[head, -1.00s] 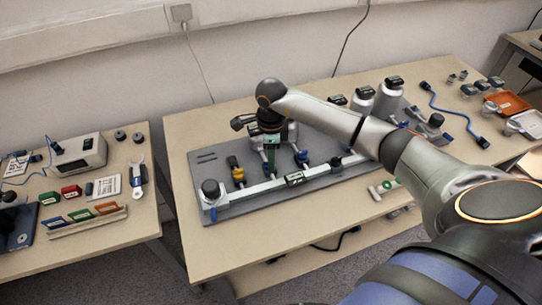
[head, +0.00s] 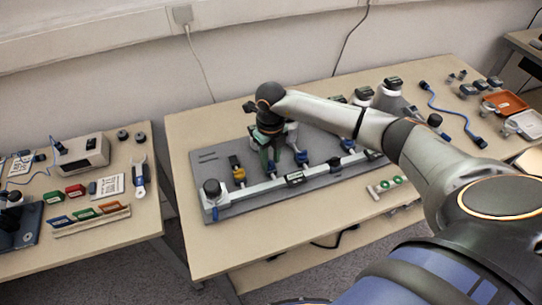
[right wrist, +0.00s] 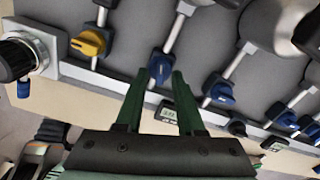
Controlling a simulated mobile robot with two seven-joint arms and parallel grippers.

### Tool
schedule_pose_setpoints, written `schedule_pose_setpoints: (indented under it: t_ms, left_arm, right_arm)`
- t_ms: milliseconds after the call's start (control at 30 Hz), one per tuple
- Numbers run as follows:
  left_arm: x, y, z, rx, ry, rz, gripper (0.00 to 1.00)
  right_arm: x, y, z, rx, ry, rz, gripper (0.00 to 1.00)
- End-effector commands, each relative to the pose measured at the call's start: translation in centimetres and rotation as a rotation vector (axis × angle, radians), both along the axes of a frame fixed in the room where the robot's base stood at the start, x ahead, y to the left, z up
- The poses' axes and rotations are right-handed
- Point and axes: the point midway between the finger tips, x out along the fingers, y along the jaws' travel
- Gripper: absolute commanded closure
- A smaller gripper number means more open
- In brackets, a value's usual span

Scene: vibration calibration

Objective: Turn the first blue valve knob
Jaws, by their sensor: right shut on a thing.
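The first blue valve knob (right wrist: 160,68) sits on its pipe just right of the yellow knob (right wrist: 89,42) in the right wrist view. My right gripper (right wrist: 160,77) has its two green fingertips on either side of this knob and is shut on it. My left gripper is not in view.
More blue knobs (right wrist: 218,90) stand along the silver rail (right wrist: 110,82), close to the right finger. A black round knob (head: 212,187) is at the rail's left end. Grey cylinders (head: 388,94) stand at the back right.

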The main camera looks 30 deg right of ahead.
Motion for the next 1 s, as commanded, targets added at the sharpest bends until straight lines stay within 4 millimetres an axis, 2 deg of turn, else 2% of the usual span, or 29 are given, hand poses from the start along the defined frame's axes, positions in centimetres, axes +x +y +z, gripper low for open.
schedule_pose_setpoints:
  t_ms: [400, 1000]
  left_arm:
    - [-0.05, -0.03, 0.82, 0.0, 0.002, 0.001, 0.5]
    - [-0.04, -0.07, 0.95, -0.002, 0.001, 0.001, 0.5]
  right_arm:
    - [0.03, 0.06, 0.12, -0.001, 0.0, -0.254, 1.0]
    - [0.06, 0.09, 0.06, -0.001, -0.001, -0.319, 1.0]
